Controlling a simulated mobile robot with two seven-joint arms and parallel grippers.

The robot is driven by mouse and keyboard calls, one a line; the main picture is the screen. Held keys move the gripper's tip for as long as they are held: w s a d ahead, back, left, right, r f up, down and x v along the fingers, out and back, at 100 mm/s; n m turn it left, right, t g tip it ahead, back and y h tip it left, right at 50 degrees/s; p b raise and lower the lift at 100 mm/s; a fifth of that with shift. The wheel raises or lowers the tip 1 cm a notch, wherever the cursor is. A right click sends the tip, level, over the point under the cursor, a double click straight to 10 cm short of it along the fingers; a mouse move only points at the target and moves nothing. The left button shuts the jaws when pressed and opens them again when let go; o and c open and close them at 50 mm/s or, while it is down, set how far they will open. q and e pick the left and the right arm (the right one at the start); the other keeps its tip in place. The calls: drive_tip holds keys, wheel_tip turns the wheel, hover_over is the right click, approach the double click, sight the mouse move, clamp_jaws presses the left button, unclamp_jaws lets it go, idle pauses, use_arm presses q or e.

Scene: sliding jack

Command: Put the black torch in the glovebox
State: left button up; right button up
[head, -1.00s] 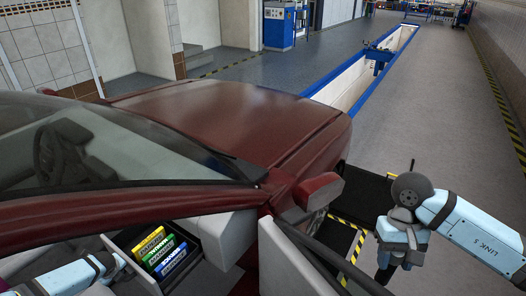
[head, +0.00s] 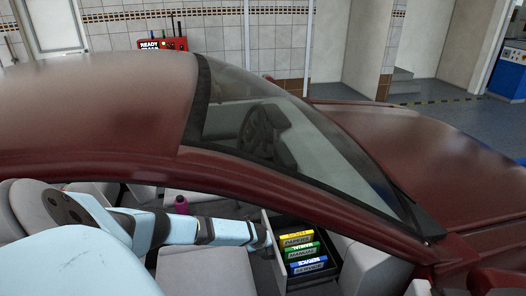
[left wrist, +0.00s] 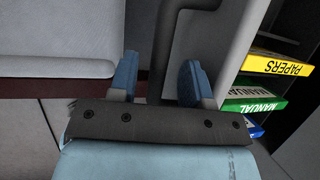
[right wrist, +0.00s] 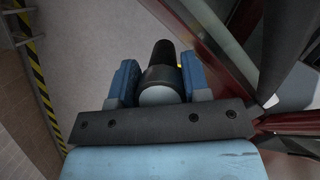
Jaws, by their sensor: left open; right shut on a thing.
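The black torch (right wrist: 162,68) is between the fingers of my right gripper (right wrist: 157,80) in the right wrist view, its dark end pointing away from the wrist. My right gripper is shut on it, outside the head view. The glovebox (head: 333,262) is pulled open in the head view, holding a yellow papers booklet (head: 297,238), a green manual (head: 303,251) and a blue service booklet (head: 307,265). My left gripper (left wrist: 157,78) is open and empty beside the glovebox. Its fingertips are largely hidden in the head view; I cannot tell whether they touch the front panel.
The red car's roof (head: 100,110), windscreen pillar and door frame surround the cabin opening. A pink bottle (head: 181,204) stands inside behind my left arm. A seat (head: 200,272) lies below that arm. The right wrist view shows floor with a yellow-black stripe (right wrist: 40,85) and red car parts at right.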

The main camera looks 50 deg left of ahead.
use_arm(q)
drive_tip(key=v, duration=1.2)
